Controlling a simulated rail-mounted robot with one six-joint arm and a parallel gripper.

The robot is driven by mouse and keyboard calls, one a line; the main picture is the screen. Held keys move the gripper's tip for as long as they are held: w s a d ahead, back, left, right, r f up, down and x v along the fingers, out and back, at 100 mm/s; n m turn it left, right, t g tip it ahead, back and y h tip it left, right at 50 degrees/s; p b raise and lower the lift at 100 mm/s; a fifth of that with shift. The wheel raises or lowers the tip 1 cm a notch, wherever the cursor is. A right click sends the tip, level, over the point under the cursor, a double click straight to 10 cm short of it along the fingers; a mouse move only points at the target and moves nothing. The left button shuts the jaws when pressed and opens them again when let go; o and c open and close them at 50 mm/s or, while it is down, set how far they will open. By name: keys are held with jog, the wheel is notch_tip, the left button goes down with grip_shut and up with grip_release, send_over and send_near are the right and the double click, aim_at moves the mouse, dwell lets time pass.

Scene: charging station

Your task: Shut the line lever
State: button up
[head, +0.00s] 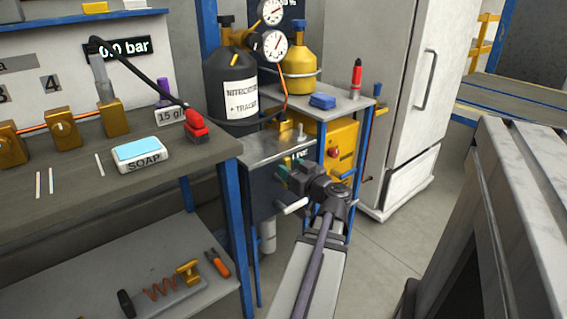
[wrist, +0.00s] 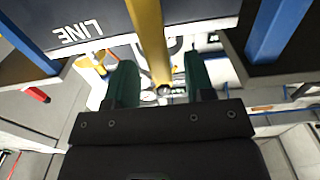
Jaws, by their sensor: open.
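The line lever (wrist: 149,40) is a yellow bar in the wrist view, running down from the top edge beside the upside-down LINE label (wrist: 75,33) on a dark panel. My gripper (wrist: 160,82) is open, with one green finger on each side of the bar. A gap shows between the bar and each finger in the picture; I cannot tell the depth. In the head view my gripper (head: 286,172) is at the front of the dark panel (head: 258,190) below the metal top. The lever is hidden there behind my gripper and wrist.
A black nitrogen cylinder (head: 231,85) and a yellow cylinder (head: 299,70) stand behind the panel. A workbench (head: 60,180) with a soap box (head: 142,153) is on the left. A white cabinet (head: 400,110) stands to the right. The floor (head: 385,265) right of my arm is clear.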

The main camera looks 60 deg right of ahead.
aim_at(283, 163)
jog(key=x, duration=0.4)
jog(key=shift+d, duration=0.1)
grip_shut()
dwell(0.3)
